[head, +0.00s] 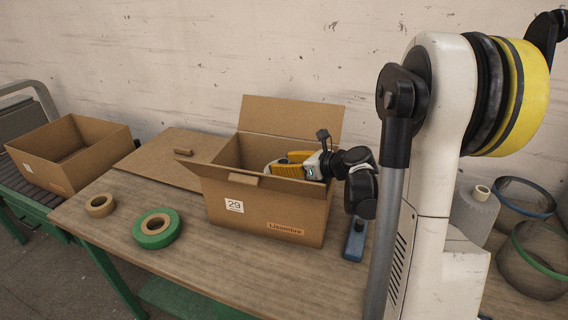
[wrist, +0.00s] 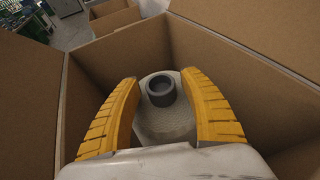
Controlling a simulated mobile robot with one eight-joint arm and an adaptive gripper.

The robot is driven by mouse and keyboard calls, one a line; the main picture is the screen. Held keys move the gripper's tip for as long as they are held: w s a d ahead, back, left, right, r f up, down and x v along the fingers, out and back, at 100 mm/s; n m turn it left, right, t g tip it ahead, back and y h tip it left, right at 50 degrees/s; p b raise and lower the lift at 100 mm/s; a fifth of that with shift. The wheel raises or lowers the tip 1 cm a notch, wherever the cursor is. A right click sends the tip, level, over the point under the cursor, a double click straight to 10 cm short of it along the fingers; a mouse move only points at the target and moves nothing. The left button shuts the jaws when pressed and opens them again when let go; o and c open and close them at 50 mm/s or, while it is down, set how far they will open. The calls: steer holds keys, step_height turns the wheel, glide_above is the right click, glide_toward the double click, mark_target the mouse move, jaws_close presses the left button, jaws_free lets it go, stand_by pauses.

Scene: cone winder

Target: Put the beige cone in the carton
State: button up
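The beige cone (wrist: 160,122) is pale and speckled, with a dark grey tube (wrist: 161,90) facing up. In the wrist view it fills the gap between the two yellow fingers of my gripper (wrist: 160,100), which appear shut on it. The open carton (head: 265,220) stands on the table with its flaps out and a "29" label on the front. In the head view my gripper (head: 291,166) reaches into its mouth from the right, near rim height. The carton's floor and the cone's lower part are hidden.
Another open box (head: 85,150) stands at the left on a conveyor. A green tape roll (head: 157,229) and a tan roll (head: 100,206) lie left of the carton.

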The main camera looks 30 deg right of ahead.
steer(key=shift+r, duration=0.1)
steer(key=shift+s+d+r, duration=0.1)
steer(key=shift+s+r, duration=0.1)
steer(key=shift+s, duration=0.1)
steer(key=p+v, duration=0.3)
steer(key=v, duration=0.8)
